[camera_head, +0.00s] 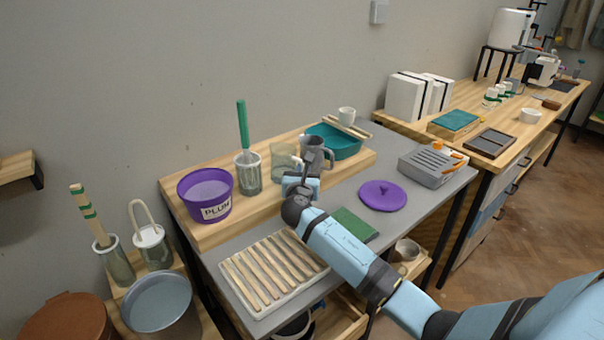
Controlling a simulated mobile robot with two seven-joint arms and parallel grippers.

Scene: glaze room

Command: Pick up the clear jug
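The clear jug (282,160) is a see-through, greenish vessel. It stands on the raised wooden board towards the back of the grey-topped table. My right arm comes in from the lower right, and its gripper (308,173) is just to the right of the clear jug and in front of a grey jug (317,148). The wrist and fingers hide the lower right of the clear jug and part of the grey jug. I cannot tell whether the fingers touch either jug or how far apart they are. My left gripper is not in view.
A glass jar (248,180) with a green-handled tool and a purple bucket (205,205) stand left of the clear jug. A teal tray (345,146) is to the right. In front lie a slatted rack (265,275), a green pad (357,225) and a purple lid (382,196).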

